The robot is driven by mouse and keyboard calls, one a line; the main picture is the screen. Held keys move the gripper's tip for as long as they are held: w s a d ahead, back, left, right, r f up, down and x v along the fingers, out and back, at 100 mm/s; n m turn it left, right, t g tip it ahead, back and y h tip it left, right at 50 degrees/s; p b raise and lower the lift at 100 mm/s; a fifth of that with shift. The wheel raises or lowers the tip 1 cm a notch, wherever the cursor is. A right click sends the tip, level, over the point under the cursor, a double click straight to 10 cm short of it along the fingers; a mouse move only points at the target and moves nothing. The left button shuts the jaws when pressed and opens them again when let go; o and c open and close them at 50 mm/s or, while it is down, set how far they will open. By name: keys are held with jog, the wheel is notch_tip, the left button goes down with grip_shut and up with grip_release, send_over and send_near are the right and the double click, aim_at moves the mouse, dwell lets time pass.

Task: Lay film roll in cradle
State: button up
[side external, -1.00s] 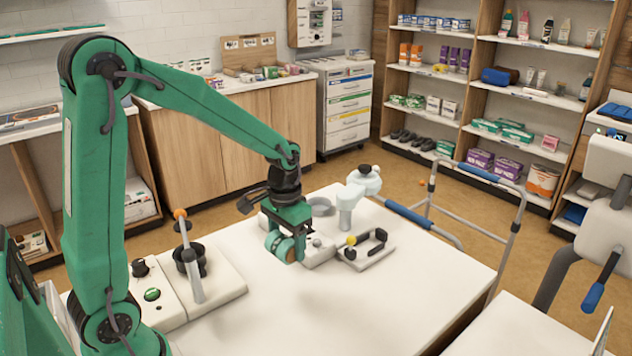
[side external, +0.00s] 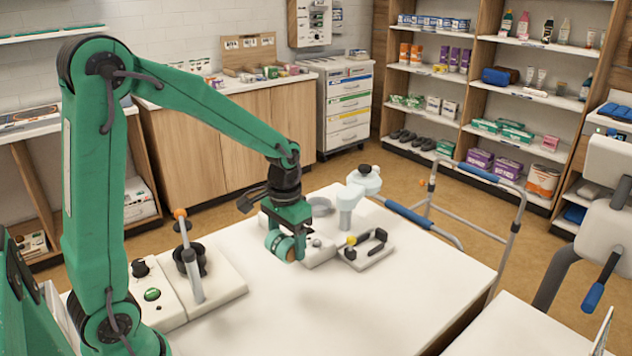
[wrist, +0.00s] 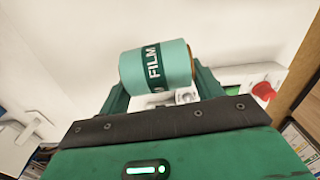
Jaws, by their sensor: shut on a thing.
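The film roll is a teal cylinder with a dark band lettered "FILM" (wrist: 155,66). It also shows in the side external view (side external: 281,245). My gripper (side external: 286,243) is shut on the roll and holds it sideways over the white table. In the wrist view the roll lies across between the two green fingers, its brown core end at the right. A low pale block (side external: 319,253) is just right of the roll, partly hidden by the gripper. I cannot tell whether this block is the cradle, or whether the roll touches anything below.
A small device with a yellow knob and dark handle (side external: 366,249) stands right of the roll. A pale blue-white apparatus (side external: 350,205) stands behind it. A control base with an orange-topped lever (side external: 190,262) is at left. The table's front (side external: 330,305) is clear.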

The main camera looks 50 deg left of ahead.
notch_tip(320, 180, up, 4)
jog(key=shift+r, duration=0.25)
jog(key=shift+w+r, duration=0.25)
jog(key=w+d+n, duration=0.1)
jog(key=w+n, duration=1.6)
jog(key=w, duration=0.7)
jog(key=f, duration=0.8)
jog(key=shift+s, duration=0.25)
jog(key=shift+f, duration=0.2)
